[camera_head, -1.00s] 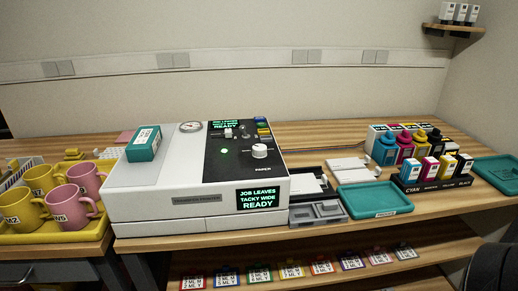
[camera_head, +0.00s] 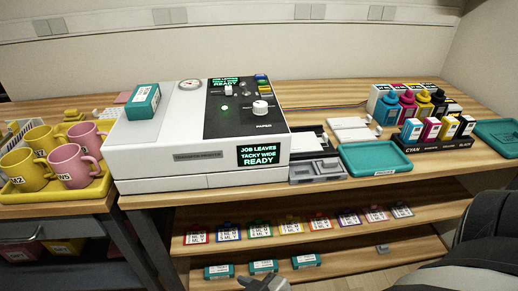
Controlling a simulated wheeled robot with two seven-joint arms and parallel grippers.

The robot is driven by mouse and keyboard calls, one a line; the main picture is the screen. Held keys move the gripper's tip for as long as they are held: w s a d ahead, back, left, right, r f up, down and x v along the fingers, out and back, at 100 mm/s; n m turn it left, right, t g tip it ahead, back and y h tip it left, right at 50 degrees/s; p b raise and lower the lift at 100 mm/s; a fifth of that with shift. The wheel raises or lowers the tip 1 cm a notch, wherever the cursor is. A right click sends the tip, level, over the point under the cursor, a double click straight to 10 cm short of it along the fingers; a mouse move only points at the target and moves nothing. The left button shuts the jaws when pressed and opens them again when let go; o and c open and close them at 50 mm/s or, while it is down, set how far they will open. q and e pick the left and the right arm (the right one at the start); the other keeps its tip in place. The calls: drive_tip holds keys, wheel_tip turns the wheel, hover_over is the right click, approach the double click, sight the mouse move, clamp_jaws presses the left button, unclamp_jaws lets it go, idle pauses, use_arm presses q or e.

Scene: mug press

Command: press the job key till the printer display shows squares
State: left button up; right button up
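The printer (camera_head: 160,155) is a white box with a black control panel, standing on the wooden counter. Its front display (camera_head: 258,154) reads "JOB LEAVES TACKY WIDE READY" in green; no squares show on it. A smaller display (camera_head: 224,81) at the panel's back shows the same words. The panel has a white knob (camera_head: 261,107), a lit green spot (camera_head: 224,107) and small coloured keys (camera_head: 263,84) at its back right; key labels are too small to read. A grey gripper tip, seemingly my right one (camera_head: 264,285), barely shows at the bottom edge, far below the printer. My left gripper is out of view.
A teal box (camera_head: 143,101) lies on the printer's left top. A yellow tray (camera_head: 93,192) of mugs stands left. A grey tray (camera_head: 318,171), a teal tray (camera_head: 374,168) and ink bottles (camera_head: 408,106) stand right. Shelves below hold coloured tags (camera_head: 260,229) and teal boxes (camera_head: 263,266).

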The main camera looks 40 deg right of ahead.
clamp_jaws()
idle(1.6)
